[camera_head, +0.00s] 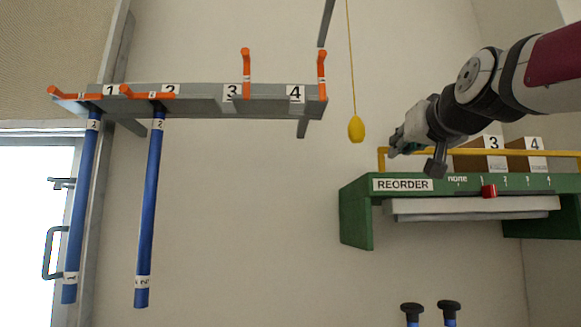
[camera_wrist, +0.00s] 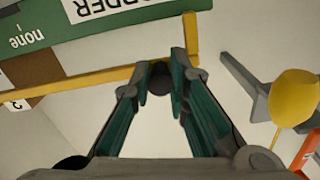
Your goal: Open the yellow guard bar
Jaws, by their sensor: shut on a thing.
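The yellow guard bar (camera_head: 479,152) runs level above the green REORDER shelf (camera_head: 354,186), in front of the boxes, with its left end bent downward. It also crosses the wrist view (camera_wrist: 75,84), with its corner at the upper middle. My gripper (camera_head: 394,149) is at the bar's left end. In the wrist view my fingers (camera_wrist: 162,68) are closed around a dark round knob (camera_wrist: 160,79) at the bar, near its corner. The fingertips partly hide the knob and bar there.
Boxes 3 (camera_head: 494,144) and 4 (camera_head: 534,144) stand behind the bar. A red slider (camera_head: 489,191) sits on the shelf front. A yellow bulb (camera_head: 356,129) hangs on a cord left of my gripper. Blue rods (camera_head: 150,210) hang from the grey rack (camera_head: 204,106) at left.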

